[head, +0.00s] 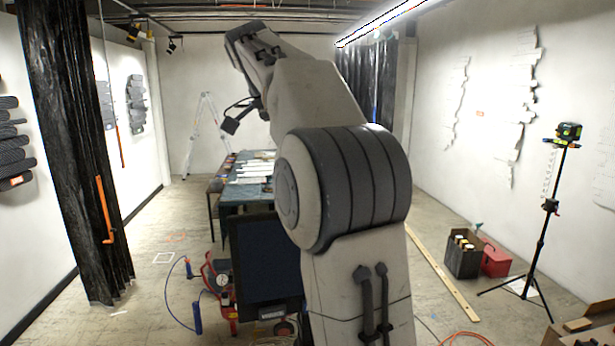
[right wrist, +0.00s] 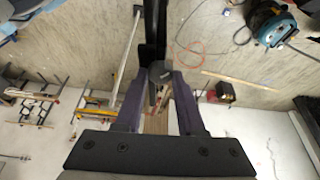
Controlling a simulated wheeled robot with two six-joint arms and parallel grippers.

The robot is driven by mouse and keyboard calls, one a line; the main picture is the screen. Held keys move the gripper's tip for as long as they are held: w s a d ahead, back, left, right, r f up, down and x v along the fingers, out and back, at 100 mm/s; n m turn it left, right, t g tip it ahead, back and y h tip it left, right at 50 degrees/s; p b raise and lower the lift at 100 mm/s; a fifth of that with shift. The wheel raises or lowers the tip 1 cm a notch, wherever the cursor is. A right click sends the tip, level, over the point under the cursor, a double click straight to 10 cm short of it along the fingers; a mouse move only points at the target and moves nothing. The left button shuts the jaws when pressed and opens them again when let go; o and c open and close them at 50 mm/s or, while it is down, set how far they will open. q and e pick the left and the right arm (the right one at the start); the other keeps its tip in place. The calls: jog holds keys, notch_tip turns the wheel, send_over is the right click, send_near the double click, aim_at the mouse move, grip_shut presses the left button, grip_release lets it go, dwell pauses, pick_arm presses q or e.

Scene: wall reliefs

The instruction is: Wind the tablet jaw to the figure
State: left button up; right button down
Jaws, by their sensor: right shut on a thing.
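In the right wrist view, my right gripper (right wrist: 160,85) has its two dark purple fingers on either side of a dark rounded knob (right wrist: 160,72). It is shut on this knob. A black upright bar (right wrist: 154,28) rises just beyond the knob, and a dark thin piece hangs below it. A dark flat tablet-like panel (head: 265,258) stands left of my arm in the head view, partly covered by it. I cannot tell whether it is the task's tablet, and no jaw or figure can be made out. My left gripper is not in view.
A red compressor (head: 219,277) with blue hoses stands left of the panel. A black curtain (head: 75,150) hangs at left. A tripod (head: 552,205), black crate (head: 462,254) and red box (head: 495,260) stand at right. A long plank (head: 440,275) lies on the floor.

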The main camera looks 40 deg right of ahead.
dwell(0.5)
jog(key=c, duration=0.5)
grip_release()
